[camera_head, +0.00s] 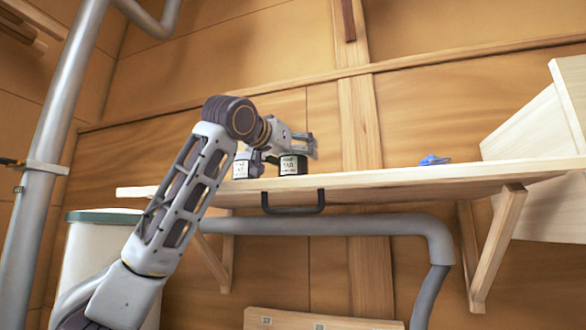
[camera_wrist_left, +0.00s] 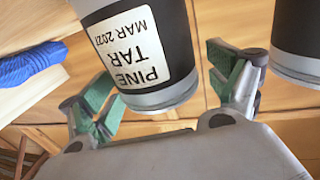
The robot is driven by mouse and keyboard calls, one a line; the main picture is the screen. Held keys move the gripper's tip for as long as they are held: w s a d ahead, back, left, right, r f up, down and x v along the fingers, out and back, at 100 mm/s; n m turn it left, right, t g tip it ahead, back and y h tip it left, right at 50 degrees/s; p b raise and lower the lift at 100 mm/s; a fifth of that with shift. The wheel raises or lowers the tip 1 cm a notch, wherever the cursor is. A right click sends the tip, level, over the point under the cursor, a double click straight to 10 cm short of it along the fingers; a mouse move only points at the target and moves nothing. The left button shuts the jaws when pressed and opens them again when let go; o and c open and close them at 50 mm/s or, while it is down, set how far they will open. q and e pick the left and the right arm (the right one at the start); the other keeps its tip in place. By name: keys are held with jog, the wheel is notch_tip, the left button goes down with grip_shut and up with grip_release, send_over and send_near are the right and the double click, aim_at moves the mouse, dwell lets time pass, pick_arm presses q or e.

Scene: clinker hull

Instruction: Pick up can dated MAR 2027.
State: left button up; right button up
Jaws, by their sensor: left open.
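The can dated MAR 2027 (camera_wrist_left: 140,50) is dark with a grey rim and a white PINE TAR label. In the left wrist view it appears upside down, between the two fingers. It seems to be the right-hand can (camera_head: 293,166) on the shelf in the head view, where the date is too small to read. My left gripper (camera_head: 287,150) is open around this can, with a green-padded finger (camera_wrist_left: 97,103) on either side; I cannot tell whether they touch it. A second can (camera_head: 240,169) stands just left of it. It also shows beside the other finger (camera_wrist_left: 296,45), its label unseen.
The wooden shelf (camera_head: 400,181) has a dark handle (camera_head: 293,208) at its front edge. A blue bundle (camera_head: 434,160) lies farther right, with clear shelf between. A pale wooden box-like piece (camera_head: 540,125) is at the right end. Grey pipes run left and below.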

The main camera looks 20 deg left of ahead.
pick_arm(q)
jog(key=c, duration=1.5)
jog(key=shift+r, duration=0.2)
jog(key=shift+r, duration=4.8)
